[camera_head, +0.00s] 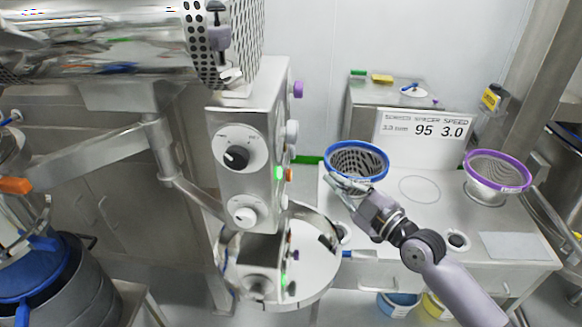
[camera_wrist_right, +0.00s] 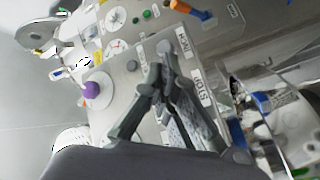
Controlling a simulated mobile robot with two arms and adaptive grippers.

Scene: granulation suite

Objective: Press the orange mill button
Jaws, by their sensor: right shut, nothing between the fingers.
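A small orange button (camera_head: 289,174) sticks out from the right side of the steel control column, just right of a green light (camera_head: 279,172). My right gripper (camera_head: 338,183) is shut and empty. In the head view it appears to the right of the button, in front of the blue-rimmed sieve, and apart from the button. In the right wrist view the closed fingers (camera_wrist_right: 164,62) lie in front of a grey panel with a STOP label (camera_wrist_right: 205,91). I cannot tell which part there, if any, is the orange button. My left gripper is not in view.
The column carries a black dial knob (camera_head: 236,157) and a purple knob (camera_head: 298,89). A round steel bowl (camera_head: 315,285) sits below the column.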

